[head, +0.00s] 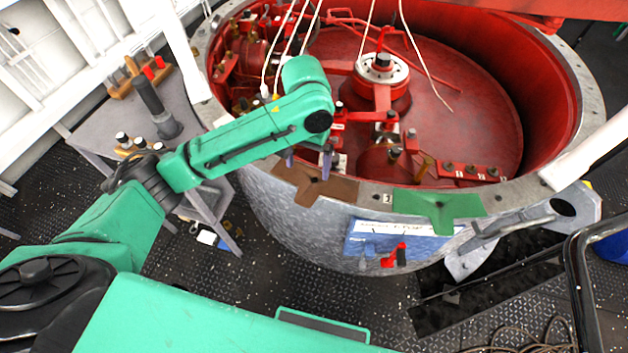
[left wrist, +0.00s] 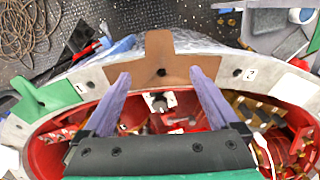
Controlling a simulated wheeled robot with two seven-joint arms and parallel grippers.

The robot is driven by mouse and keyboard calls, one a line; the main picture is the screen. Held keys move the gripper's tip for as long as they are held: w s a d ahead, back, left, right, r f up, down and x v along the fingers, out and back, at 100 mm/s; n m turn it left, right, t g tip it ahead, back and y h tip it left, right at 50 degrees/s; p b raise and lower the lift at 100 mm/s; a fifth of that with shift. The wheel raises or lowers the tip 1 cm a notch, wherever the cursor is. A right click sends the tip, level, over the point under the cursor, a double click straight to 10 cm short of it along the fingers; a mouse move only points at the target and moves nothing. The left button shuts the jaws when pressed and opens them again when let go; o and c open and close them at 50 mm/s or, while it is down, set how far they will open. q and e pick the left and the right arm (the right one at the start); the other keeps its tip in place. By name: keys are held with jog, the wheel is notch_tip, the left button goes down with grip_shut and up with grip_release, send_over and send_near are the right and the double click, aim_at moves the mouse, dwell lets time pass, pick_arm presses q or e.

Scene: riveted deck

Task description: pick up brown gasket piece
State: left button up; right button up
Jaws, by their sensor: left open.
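The brown gasket piece (head: 316,187) lies on the grey rim (head: 370,192) of the big red-lined vessel, on the side nearest me. In the left wrist view the brown gasket piece (left wrist: 166,62) shows between and beyond the fingertips, with a small dark hole in it. My left gripper (head: 308,160) is at the rim, just behind the piece in the head view. In the left wrist view the left gripper (left wrist: 160,80) has its two purple fingers spread apart, with nothing held between them. Whether the fingertips touch the piece I cannot tell. My right gripper is not in view.
A green gasket piece (head: 438,207) lies on the rim to the right of the brown one. Red fittings and a central hub (head: 382,70) stand inside the vessel, with white cables above. A grey table (head: 165,110) with tools stands at the left.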

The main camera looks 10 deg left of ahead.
aim_at(308, 193)
pick_arm(q)
notch_tip(308, 193, down, 10)
jog(key=shift+s+r+p, duration=0.1)
jog(key=shift+r+p, duration=0.1)
jog(key=shift+p, duration=0.6)
jog(key=c, duration=1.5)
